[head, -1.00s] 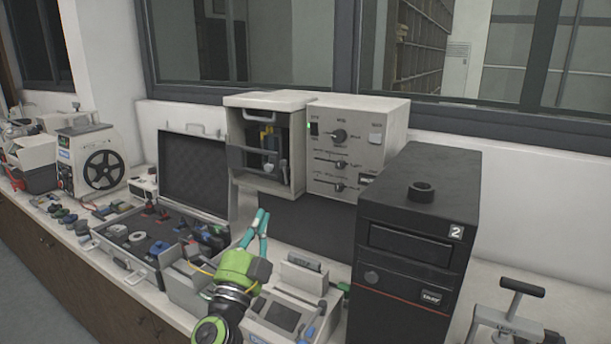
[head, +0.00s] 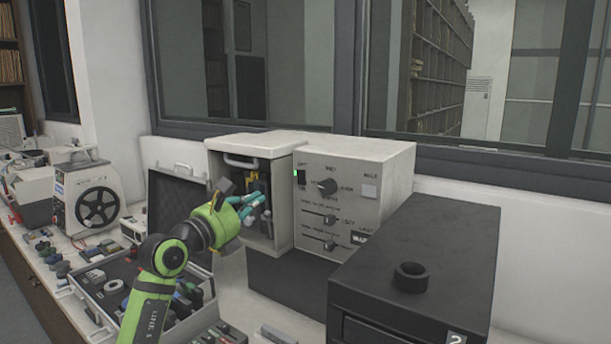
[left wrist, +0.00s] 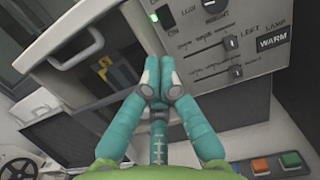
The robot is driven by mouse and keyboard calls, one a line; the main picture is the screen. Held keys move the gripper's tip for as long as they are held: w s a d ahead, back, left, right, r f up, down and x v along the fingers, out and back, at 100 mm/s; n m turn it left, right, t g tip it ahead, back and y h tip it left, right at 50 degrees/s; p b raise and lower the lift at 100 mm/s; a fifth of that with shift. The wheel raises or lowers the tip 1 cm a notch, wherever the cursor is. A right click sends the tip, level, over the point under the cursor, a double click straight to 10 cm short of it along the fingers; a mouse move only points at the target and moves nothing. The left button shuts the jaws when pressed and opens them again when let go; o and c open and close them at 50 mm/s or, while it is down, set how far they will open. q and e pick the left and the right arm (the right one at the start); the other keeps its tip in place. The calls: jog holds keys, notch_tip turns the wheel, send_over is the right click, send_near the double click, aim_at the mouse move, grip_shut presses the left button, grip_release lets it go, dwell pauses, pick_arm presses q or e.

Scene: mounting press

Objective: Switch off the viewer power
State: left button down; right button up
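The viewer is a pale grey box with a control panel (head: 345,195) of a knob, two sliders and small labels. At the panel's upper left is a dark switch (head: 301,179) with a lit green light (head: 295,173) beside it. In the left wrist view the light (left wrist: 154,17) also glows, and the switch (left wrist: 166,17) shows near the top edge. My left gripper (head: 259,204) is in front of the open compartment left of the panel, below and left of the switch. In the left wrist view its teal fingertips (left wrist: 159,78) are together with nothing between them. My right gripper is out of view.
The compartment (head: 247,195) left of the panel has a handle and yellow and dark parts inside. A black case (head: 420,265) stands at the right front. An open case of small parts (head: 105,285) lies at left.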

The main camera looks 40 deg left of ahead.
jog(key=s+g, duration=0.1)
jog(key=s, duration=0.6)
pick_arm(q)
jog(key=p, duration=0.3)
send_near(297, 173)
jog(key=w+p, duration=0.1)
jog(key=w, duration=0.1)
jog(key=w+p, duration=0.2)
jog(key=w, duration=0.1)
jog(key=shift+w+a+r+p, duration=0.25)
jog(key=shift+w+r+p, duration=0.1)
jog(key=shift+r, duration=0.05)
jog(key=shift+w+f, duration=0.1)
jog(key=shift+w, duration=0.6)
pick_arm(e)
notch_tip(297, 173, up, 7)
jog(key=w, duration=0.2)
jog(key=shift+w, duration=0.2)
pick_arm(q)
jog(key=shift+a, duration=0.1)
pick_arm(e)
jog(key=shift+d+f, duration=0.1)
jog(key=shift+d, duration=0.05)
